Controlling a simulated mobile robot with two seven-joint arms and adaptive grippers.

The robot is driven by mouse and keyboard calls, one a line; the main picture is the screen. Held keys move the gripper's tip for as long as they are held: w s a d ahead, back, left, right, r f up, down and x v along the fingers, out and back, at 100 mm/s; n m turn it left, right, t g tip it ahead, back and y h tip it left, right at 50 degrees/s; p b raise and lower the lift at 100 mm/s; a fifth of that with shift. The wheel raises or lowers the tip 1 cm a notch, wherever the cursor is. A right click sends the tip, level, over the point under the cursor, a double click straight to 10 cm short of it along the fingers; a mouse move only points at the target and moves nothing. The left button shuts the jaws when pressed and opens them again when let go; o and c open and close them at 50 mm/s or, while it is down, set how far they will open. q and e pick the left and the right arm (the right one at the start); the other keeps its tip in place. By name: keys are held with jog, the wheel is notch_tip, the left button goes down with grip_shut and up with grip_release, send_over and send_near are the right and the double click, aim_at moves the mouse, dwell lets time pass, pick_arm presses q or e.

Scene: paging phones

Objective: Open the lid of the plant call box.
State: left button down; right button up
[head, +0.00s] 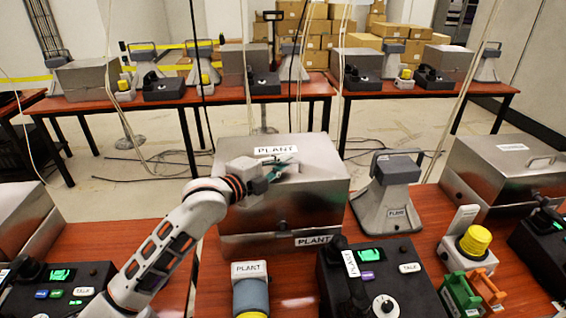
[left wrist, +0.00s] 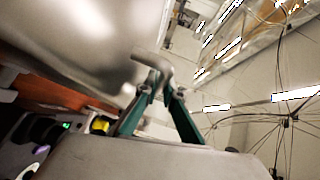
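The plant call box is a brushed-metal box (head: 325,170) at the middle of the near table, with PLANT labels on its top and front. Its lid looks closed, lying flat on the body. My left gripper (head: 280,172) is over the lid's top. In the left wrist view, its two teal fingers (left wrist: 160,88) close in on the bent metal lid handle (left wrist: 150,62), which sits between the tips. The shiny metal surface (left wrist: 85,35) of the box fills the upper left there. In the head view my gripper hides the handle. My right gripper is not in view.
Another metal box (head: 505,168) stands at right. A second row of tables is behind.

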pick_arm(q)
jog(key=shift+r, duration=0.1)
jog(key=shift+w+a+r, duration=0.1)
jog(key=shift+w+r, duration=0.35)
jog(key=shift+r, duration=0.05)
jog(key=w+r, duration=0.1)
jog(key=w, duration=0.1)
jog(key=w+a+r+n+g, duration=0.1)
jog(key=r, duration=0.1)
jog(key=w+r+g, duration=0.1)
jog(key=w, duration=0.1)
jog(key=shift+w+a+r+n+y, duration=0.15)
jog(key=shift+w+r+n+y, duration=0.15)
jog(key=shift+w+n+y, duration=0.1)
jog(key=w+a+r+n+g, duration=0.1)
jog(key=w+r+g, duration=0.1)
jog(key=w, duration=0.7)
jog(key=shift+w+a+r, duration=0.3)
jog(key=shift+a+r, duration=0.05)
jog(key=shift+r, duration=0.4)
